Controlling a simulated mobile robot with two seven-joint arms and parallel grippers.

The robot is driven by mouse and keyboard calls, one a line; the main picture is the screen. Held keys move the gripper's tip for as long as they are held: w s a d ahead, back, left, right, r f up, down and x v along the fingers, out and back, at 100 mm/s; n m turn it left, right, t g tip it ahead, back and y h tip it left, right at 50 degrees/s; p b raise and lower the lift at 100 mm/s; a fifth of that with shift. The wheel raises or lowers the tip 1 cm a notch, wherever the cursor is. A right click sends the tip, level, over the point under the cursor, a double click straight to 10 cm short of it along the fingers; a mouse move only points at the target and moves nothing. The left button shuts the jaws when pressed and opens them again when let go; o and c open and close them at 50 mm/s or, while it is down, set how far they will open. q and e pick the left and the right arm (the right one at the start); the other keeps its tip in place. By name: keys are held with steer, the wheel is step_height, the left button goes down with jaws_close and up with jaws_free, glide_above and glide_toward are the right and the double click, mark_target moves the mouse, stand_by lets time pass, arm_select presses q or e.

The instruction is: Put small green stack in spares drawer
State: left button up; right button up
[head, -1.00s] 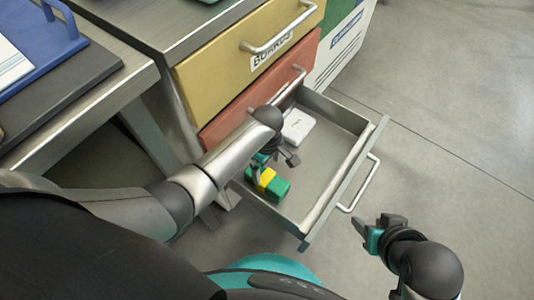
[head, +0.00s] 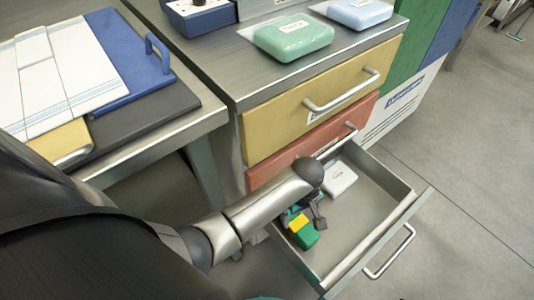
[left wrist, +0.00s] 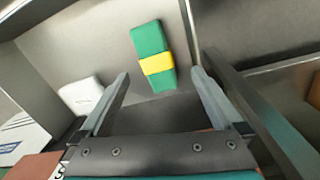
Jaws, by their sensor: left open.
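The small green stack (head: 307,238), with a yellow band around it, lies on the floor of the open bottom drawer (head: 369,271), near its left side. It also shows in the left wrist view (left wrist: 148,46), beyond the fingertips. My left gripper (head: 303,222) is inside or just above the drawer and open. In the left wrist view my left gripper (left wrist: 160,82) has its fingers spread, with nothing between them and the stack apart from them. My right gripper is out of the head view.
A white packet (head: 341,179) lies in the drawer's back part; it also shows in the left wrist view (left wrist: 82,95). Red (head: 277,171) and yellow (head: 280,107) drawer fronts are shut above. Green (head: 292,38) and pale blue (head: 360,13) packs sit on top.

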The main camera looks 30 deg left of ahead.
arm_select(q)
steer(key=s+a+r+m+t, duration=0.1)
steer(key=s+a+r+m, duration=0.1)
steer(key=s+m, duration=0.4)
steer(key=s+a+r+m+t, duration=0.2)
steer(key=s+r+m, duration=0.1)
steer(key=s+m, duration=0.3)
steer(key=shift+a+m+t, duration=0.3)
steer(key=shift+m, duration=0.5)
steer(key=shift+s, duration=0.15)
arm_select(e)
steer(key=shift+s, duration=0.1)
